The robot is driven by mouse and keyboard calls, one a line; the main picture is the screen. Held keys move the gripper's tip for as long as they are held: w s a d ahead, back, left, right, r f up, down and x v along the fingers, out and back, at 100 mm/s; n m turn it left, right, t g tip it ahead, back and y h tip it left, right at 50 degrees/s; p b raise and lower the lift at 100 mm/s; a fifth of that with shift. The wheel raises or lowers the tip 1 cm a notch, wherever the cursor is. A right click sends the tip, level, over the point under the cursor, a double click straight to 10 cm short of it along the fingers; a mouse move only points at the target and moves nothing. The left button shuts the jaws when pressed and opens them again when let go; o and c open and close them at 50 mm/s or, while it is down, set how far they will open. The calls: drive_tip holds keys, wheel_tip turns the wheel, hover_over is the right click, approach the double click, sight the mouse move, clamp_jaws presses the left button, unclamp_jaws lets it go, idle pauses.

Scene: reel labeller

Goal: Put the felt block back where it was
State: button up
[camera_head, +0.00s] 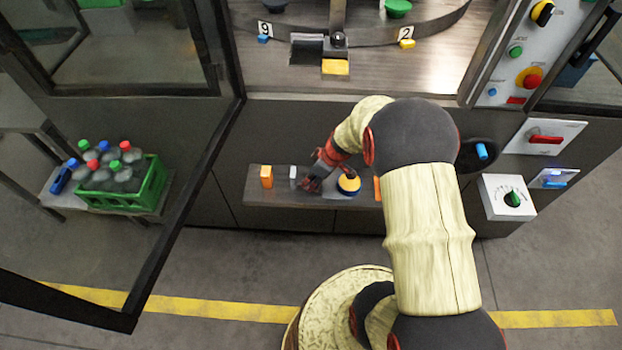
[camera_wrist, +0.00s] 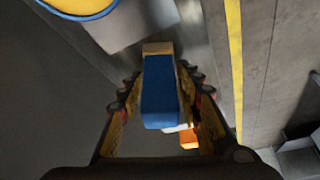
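The felt block (camera_wrist: 160,92), blue with a tan strip at its far end, is between the two fingers of my gripper (camera_wrist: 160,76) in the wrist view. The fingers appear closed against its two sides. In the head view my gripper (camera_head: 314,182) is at the narrow grey shelf (camera_head: 322,201), between a white piece (camera_head: 293,176) and a round yellow-and-blue item (camera_head: 348,184). The block cannot be made out clearly there. Whether it touches the shelf is hidden.
An orange block (camera_head: 267,176) stands at the shelf's left end. The round item shows close by in the wrist view (camera_wrist: 78,6). The machine's turntable is above the shelf, with control boxes (camera_head: 510,198) at right. A green bottle crate (camera_head: 150,185) is at left.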

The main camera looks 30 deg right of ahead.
drive_tip(key=shift+o, duration=0.9)
drive_tip(key=shift+r, duration=0.15)
drive_tip(key=p+v, duration=0.4)
drive_tip(key=v, duration=0.8)
drive_tip(key=a+r, duration=0.5)
drive_tip(key=r, duration=0.5)
drive_tip(key=s+a+r+m+t+h, duration=0.1)
drive_tip(key=s+a+r+m, duration=0.2)
drive_tip(key=s+a+r, duration=0.2)
drive_tip(key=s+a+r+m+t+h, duration=0.1)
drive_tip(key=s+a+r+m, duration=0.2)
drive_tip(key=s+r, duration=0.9)
drive_tip(key=a+r, duration=0.1)
drive_tip(key=a, duration=0.1)
drive_tip(key=shift+a+r, duration=0.15)
drive_tip(key=shift+a, duration=0.2)
